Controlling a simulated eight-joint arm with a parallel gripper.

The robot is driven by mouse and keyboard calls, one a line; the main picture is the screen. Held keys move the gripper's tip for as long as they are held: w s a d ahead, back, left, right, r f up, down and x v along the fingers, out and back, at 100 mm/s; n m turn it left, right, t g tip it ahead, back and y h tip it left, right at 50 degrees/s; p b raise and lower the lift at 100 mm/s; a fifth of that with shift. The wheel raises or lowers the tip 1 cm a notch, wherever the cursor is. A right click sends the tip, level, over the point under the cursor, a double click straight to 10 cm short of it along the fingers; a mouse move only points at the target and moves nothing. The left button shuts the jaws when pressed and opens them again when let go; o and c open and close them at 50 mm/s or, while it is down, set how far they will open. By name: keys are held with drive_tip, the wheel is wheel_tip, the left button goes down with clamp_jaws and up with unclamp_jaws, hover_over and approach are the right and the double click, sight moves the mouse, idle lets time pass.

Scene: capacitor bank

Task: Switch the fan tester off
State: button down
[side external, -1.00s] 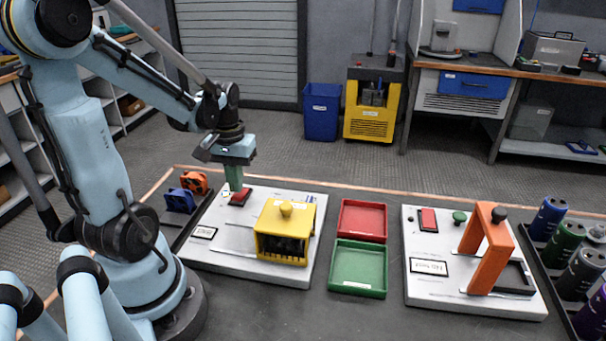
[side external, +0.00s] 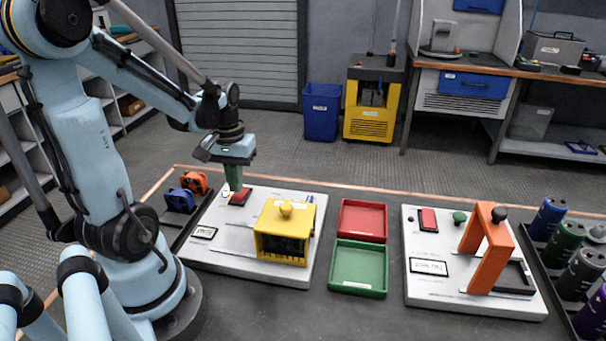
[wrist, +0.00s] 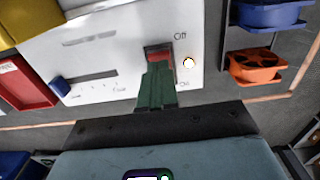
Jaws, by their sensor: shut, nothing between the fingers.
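The fan tester is the white board (side external: 215,262) on the left of the table, with a yellow caged cover (side external: 285,232) on it. Its red rocker switch (side external: 240,197) is near the board's back edge; in the wrist view the switch (wrist: 158,50) lies between the "Off" and "On" labels. A small lamp (wrist: 189,63) beside it looks lit. My gripper (side external: 234,188) points down with its green fingers together and empty. In the wrist view its fingertips (wrist: 157,70) cover the "On" side of the switch. I cannot tell whether they touch it.
Orange (side external: 195,182) and blue (side external: 180,200) fans stand in a dark rack left of the board. Red (side external: 363,203) and green (side external: 358,292) trays lie to its right. Another white board (side external: 420,288) with an orange arch (side external: 490,250) is farther right.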

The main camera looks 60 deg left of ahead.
sight(239, 196)
drive_tip(key=shift+f, duration=1)
idle(0.5)
drive_tip(key=shift+r, duration=3.55)
drive_tip(key=shift+w+d, duration=0.1)
drive_tip(key=w+d+r+m+t, duration=0.1)
drive_tip(key=w+d+m+t, duration=0.1)
drive_tip(key=d, duration=0.4)
drive_tip(key=w+d+m+t, duration=0.2)
drive_tip(key=d+m, duration=0.2)
drive_tip(key=d, duration=0.1)
drive_tip(key=w+d+r+m+t, duration=0.1)
drive_tip(key=w+d+m+t, duration=0.1)
drive_tip(key=d, duration=0.4)
drive_tip(key=shift+d+r+m+t, duration=0.35)
drive_tip(key=shift+m+t, duration=0.15)
drive_tip(key=shift+t, duration=0.1)
drive_tip(key=shift+a, duration=0.1)
